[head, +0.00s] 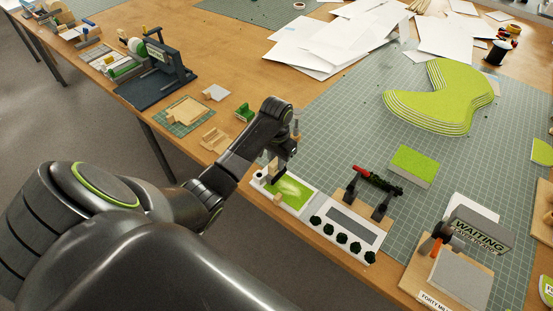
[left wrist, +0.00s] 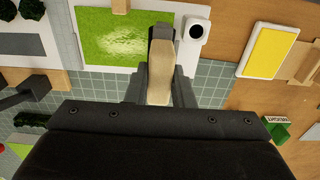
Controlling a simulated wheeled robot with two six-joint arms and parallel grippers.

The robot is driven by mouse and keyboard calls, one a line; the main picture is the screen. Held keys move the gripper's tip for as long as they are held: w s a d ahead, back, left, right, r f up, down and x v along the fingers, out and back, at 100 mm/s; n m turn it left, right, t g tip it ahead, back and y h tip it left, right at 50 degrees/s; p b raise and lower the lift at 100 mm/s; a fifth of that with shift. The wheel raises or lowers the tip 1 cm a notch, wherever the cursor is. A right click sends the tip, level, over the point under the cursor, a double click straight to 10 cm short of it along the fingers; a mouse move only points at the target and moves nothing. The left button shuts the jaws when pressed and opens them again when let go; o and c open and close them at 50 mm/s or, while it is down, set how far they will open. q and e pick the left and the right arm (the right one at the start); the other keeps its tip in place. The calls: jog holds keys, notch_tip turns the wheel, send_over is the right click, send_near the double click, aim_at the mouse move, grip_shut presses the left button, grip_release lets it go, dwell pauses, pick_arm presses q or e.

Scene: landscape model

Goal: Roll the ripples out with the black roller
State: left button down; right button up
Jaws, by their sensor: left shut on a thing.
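My left gripper (head: 283,158) reaches over the near table edge. In the left wrist view it (left wrist: 160,92) is shut on the pale wooden handle of a tool. The tool's dark far end, which I take as the black roller (left wrist: 163,32), points over a bright green sheet (left wrist: 95,50). The sheet, in a white frame, also shows in the head view (head: 298,187), with pale, glossy uneven patches. I cannot tell whether the roller touches it. My right gripper is not in view.
Small dark green bushes (head: 341,239) line a white tray. A layered green model (head: 440,97) and a waiting-area sign (head: 482,236) stand farther right.

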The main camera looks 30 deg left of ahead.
pick_arm(q)
jog(key=shift+f, duration=0.7)
